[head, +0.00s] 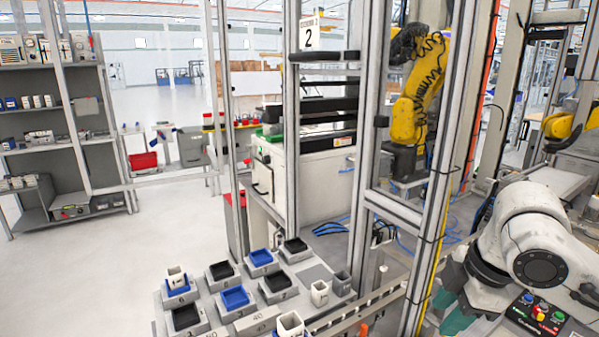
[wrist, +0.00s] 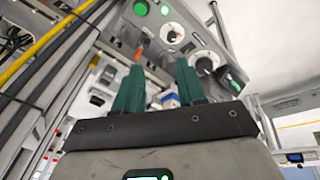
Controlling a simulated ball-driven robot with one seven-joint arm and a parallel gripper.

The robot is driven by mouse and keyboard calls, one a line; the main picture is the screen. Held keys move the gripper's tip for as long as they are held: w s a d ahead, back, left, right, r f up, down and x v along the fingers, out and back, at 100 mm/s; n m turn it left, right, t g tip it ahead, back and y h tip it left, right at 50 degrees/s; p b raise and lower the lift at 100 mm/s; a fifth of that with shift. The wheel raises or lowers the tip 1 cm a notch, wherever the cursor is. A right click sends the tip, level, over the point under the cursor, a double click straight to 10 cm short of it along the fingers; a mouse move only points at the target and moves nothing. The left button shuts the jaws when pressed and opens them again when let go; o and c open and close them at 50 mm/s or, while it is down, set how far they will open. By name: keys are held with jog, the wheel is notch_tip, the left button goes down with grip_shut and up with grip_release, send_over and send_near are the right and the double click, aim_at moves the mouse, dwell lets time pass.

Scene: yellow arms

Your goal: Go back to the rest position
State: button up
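My gripper (head: 450,311) shows at the lower right of the head view, low beside a metal post, with its green fingers pointing down and left. In the wrist view my gripper (wrist: 160,66) has its two green fingers spread apart. I see nothing held between them, so it is open and empty. My white arm is bent at the right edge of the head view.
A button panel (head: 541,312) lies close to my arm. Metal posts (head: 436,200) stand just left of my gripper. A bench with black and blue trays (head: 235,298) and small grey-white containers (head: 291,325) is further left. A yellow robot arm (head: 418,90) stands behind.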

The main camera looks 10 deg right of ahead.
jog(key=w+a+r+m+t+y, duration=0.25)
jog(key=w+a+t+y, duration=0.2)
jog(key=a, duration=0.75)
jog(key=a+f+m+t, duration=0.1)
jog(key=a+f+m, duration=0.2)
jog(key=f+m, duration=0.1)
jog(key=s+d+f+m+g+h+b, duration=0.2)
jog(key=s+d+f+b, duration=0.1)
jog(key=s+f, duration=0.7)
jog(key=s+d+f+m+g+h+b, duration=0.2)
jog(key=s+d+f+m+g+b, duration=0.1)
jog(key=s+f, duration=0.8)
jog(key=s+d+f+m+g+h+b, duration=0.2)
jog(key=s+f, duration=0.8)
jog(key=f, duration=0.6)
jog(key=d+m+b, duration=0.1)
jog(key=d+b, duration=0.1)
jog(key=shift+s+d+f, duration=0.15)
jog(key=shift+s+d, duration=0.15)
jog(key=shift+d, duration=0.05)
